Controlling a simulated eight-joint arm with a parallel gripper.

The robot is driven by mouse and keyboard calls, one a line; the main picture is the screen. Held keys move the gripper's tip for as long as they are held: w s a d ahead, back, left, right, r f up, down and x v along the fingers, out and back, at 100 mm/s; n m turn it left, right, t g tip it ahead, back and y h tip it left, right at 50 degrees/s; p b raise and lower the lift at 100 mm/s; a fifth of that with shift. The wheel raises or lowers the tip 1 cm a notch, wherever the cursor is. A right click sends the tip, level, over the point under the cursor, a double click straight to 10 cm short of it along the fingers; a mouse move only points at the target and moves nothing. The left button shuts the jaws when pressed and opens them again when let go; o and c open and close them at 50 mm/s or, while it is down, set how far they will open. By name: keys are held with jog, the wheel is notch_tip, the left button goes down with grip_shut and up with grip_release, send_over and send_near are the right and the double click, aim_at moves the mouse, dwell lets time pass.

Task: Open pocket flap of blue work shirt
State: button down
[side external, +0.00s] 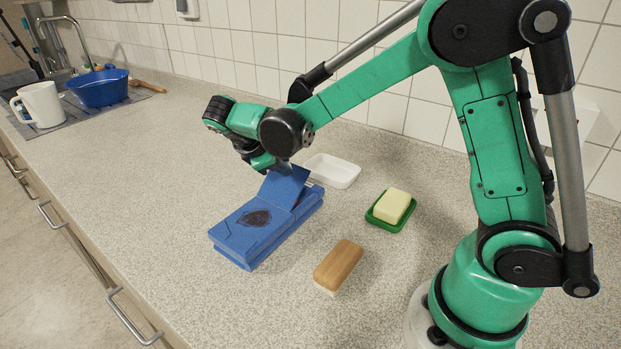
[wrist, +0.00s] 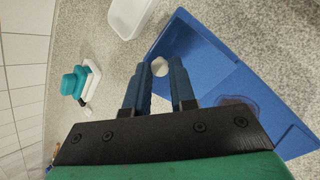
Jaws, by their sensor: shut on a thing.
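The blue work shirt (side external: 262,232) lies folded into a flat block on the counter, with a dark stain (side external: 257,217) on its top. Its pocket flap (side external: 286,186) stands tilted up from the shirt. My gripper (side external: 281,166) reaches down from behind and is shut on the flap's upper edge, though the fingertips are partly hidden. In the wrist view, the two fingers of my gripper (wrist: 158,68) flank a small white round thing (wrist: 160,67), perhaps a button. The blue shirt (wrist: 222,62) spreads to the right there.
A white dish (side external: 333,170) stands behind the shirt. A pale soap block on a green dish (side external: 390,207) and a wooden brush (side external: 339,266) are to the right. A teal and white object (wrist: 77,82) shows in the wrist view. The counter left of the shirt is clear.

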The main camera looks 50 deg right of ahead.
jog(key=a+h, duration=0.2)
jog(key=h, duration=0.1)
jog(key=a+h, duration=0.1)
jog(key=shift+a+r+h, duration=0.15)
jog(key=shift+r+h, duration=0.15)
jog(key=shift+a+f+h, duration=0.1)
jog(key=shift+a+h, duration=0.5)
jog(key=shift+h, duration=0.35)
jog(key=shift+a+f+h, duration=0.1)
jog(key=shift+a+h, duration=0.5)
jog(key=shift+h, duration=0.35)
jog(key=c, duration=0.7)
grip_release()
jog(key=shift+r, duration=0.1)
notch_tip(320, 180, up, 20)
jog(key=shift+f, duration=0.1)
